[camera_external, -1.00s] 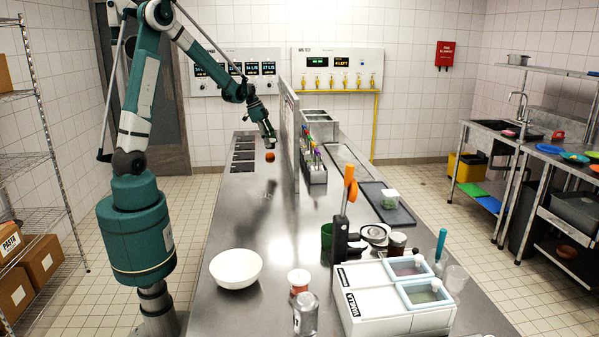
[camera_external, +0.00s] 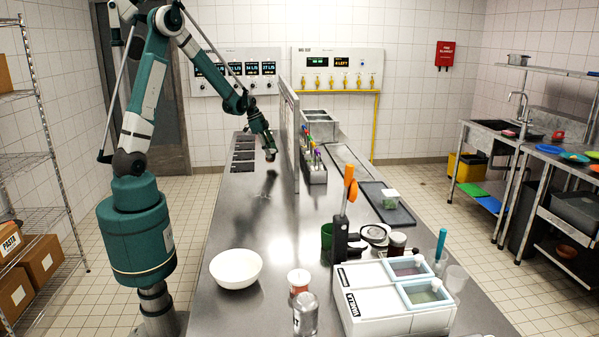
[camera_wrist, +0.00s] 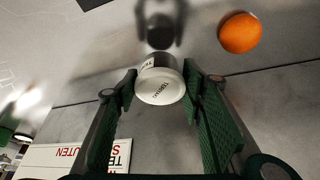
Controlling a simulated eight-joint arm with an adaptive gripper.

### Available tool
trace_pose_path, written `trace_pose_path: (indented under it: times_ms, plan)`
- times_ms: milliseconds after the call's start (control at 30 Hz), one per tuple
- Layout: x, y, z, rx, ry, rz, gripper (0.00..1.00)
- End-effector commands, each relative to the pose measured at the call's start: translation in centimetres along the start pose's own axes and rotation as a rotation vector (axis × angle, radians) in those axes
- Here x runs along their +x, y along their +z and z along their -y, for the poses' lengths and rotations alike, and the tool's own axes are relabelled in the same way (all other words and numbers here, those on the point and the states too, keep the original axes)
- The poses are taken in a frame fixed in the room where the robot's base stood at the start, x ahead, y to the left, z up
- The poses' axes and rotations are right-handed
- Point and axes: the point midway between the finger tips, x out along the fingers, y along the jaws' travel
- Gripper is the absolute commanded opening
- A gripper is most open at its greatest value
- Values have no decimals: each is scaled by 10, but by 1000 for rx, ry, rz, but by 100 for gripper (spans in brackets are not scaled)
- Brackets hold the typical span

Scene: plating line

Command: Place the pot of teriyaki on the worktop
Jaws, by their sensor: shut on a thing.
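The pot of teriyaki (camera_wrist: 160,84) is a small pale pot with a white lettered face, seen between my fingertips in the wrist view. My gripper (camera_wrist: 158,82) is shut on it, one finger on each side. A dark reflection of pot and fingers shows on the steel worktop (camera_wrist: 75,62) just beyond it; I cannot tell whether the pot touches the surface. In the external view my gripper (camera_external: 270,155) is low over the far left part of the worktop (camera_external: 225,210), left of the upright divider. The pot is too small to make out clearly there.
A round orange thing (camera_wrist: 240,33) lies close by in the wrist view. The divider (camera_external: 290,120) stands right of my gripper. A white bowl (camera_external: 236,268), a jar (camera_external: 299,282) and a white container box (camera_external: 385,310) stand at the near end. The worktop between is largely clear.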

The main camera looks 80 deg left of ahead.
Motion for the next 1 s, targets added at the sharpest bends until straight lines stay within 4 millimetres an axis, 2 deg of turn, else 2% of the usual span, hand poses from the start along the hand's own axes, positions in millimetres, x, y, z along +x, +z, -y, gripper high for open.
trace_pose_path:
  times_ms: [333, 867, 900, 1000]
  plan:
    - [29, 12, 0, 0, 0, 0, 27]
    - [35, 15, 0, 0, 0, 0, 27]
    - [35, 14, 0, 0, 0, 0, 45]
    - [34, 14, 0, 0, 0, 0, 55]
